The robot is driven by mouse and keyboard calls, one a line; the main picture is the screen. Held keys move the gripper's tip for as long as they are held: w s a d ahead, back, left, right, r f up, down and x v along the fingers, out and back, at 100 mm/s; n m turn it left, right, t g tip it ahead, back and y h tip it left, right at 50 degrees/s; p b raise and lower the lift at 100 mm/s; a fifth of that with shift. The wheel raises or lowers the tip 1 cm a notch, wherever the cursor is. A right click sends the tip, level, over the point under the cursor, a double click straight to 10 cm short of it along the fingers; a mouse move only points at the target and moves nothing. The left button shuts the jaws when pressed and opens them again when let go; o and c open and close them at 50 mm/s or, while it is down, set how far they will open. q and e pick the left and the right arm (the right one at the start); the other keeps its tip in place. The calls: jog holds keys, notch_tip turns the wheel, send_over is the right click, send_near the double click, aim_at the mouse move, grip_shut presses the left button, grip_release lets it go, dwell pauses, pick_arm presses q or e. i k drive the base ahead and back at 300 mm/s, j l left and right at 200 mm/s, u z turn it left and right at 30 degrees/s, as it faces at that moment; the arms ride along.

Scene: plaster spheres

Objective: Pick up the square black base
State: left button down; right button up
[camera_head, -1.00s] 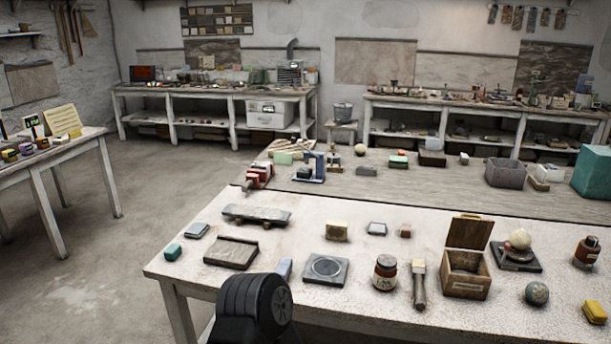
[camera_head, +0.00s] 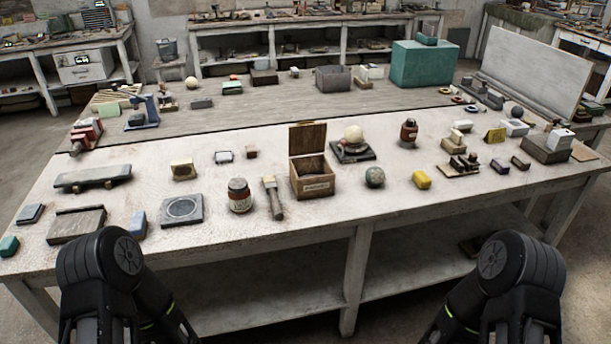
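A square black base (camera_head: 367,156) lies flat on the white worktable, right of the open wooden box. A cream sphere (camera_head: 353,135) rests on it and hides part of its top. A dark grey square plate (camera_head: 181,221) with a ring on its top lies further left, near the front edge. Black rounded links of both my arms show at the bottom of the view, in front of the table. Neither gripper is in view.
The wooden box (camera_head: 312,181) with a raised lid stands left of the base. A brown bottle (camera_head: 408,133) stands behind right.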

aim_at(136, 120)
jog(key=u, duration=2.1)
jog(key=i+j+u, duration=0.2)
jog(key=i+u, duration=0.2)
jog(key=i, duration=0.3)
jog(key=i+u, duration=0.45)
jog(key=i, duration=0.3)
jog(key=i+l+u, duration=0.25)
jog(key=i+u, duration=0.15)
jog(key=i, duration=0.3)
jog(key=i+l+z, duration=0.1)
jog(key=i+z, duration=0.35)
jog(key=i, duration=0.15)
jog(key=i+j+z, duration=0.15)
jog(key=i+z, duration=0.25)
jog(key=i, duration=0.2)
jog(key=i+j+z, duration=0.3)
jog(key=i+z, duration=0.15)
jog(key=i+l+z, duration=0.25)
jog(key=i+z, duration=0.7)
jog(key=i, duration=0.2)
jog(key=i+j+z, duration=0.15)
jog(key=i+z, duration=0.3)
jog(key=i+u, duration=0.15)
jog(key=i, duration=0.75)
jog(key=i+l+u, duration=0.15)
jog(key=i, duration=0.75)
